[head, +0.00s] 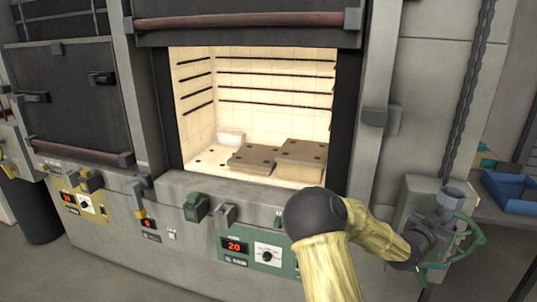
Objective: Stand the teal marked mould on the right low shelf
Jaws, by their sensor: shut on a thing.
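My gripper (437,237) is at the right, in front of the furnace's right frame and outside the opening.
A second slab (252,158) lies left of the right shelf, with a pale block (230,138) behind it. The furnace door (250,22) is raised. The front sill and right frame (378,90) edge the opening. A blue bin (512,190) stands far right.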

